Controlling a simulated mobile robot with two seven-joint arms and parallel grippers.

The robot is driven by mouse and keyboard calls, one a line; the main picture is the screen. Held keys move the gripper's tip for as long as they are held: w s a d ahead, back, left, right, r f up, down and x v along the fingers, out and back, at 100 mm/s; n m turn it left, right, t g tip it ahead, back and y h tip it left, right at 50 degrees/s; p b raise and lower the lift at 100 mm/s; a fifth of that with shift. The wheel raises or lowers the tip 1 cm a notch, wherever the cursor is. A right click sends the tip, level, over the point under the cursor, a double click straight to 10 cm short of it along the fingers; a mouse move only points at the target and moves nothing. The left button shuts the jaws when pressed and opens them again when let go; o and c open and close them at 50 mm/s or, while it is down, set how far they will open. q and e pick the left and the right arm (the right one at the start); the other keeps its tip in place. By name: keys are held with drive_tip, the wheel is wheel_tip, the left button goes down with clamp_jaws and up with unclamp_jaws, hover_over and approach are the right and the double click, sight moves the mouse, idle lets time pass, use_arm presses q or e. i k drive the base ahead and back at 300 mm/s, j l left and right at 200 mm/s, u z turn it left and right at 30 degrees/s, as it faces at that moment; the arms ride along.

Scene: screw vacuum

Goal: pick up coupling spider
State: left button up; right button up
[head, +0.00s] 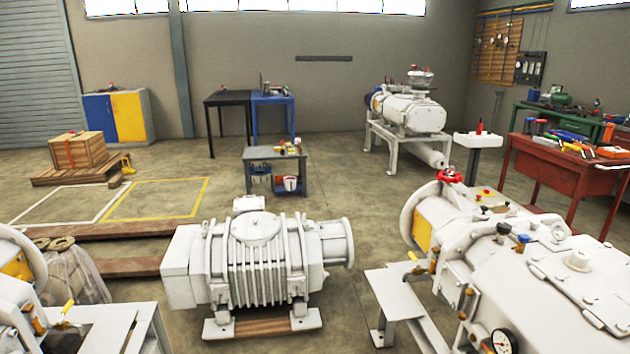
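I cannot make out a coupling spider for certain in the head view. Small items too small to identify lie on the grey workbench (276,154) in the middle distance and on the red workbench (545,160) at the right. Neither of my grippers shows in the head view, so I cannot see what they hold.
A white ribbed pump (258,258) stands in front. Large white machines (520,270) fill the right foreground, and another (20,290) stands at the left edge. A wooden crate (78,150) sits on a pallet. Floor (380,215) is clear beyond the ribbed pump.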

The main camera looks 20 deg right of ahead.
sight(457, 178)
drive_tip(key=i+z, duration=0.45)
drive_tip(key=i, duration=0.65)
drive_tip(key=i+j, duration=0.1)
drive_tip(key=i, duration=1.1)
drive_tip(key=i+l+u, duration=0.1)
drive_tip(key=i+u, duration=0.2)
drive_tip(key=i+l+u, duration=0.25)
drive_tip(key=i, duration=0.15)
drive_tip(key=u, duration=6.5)
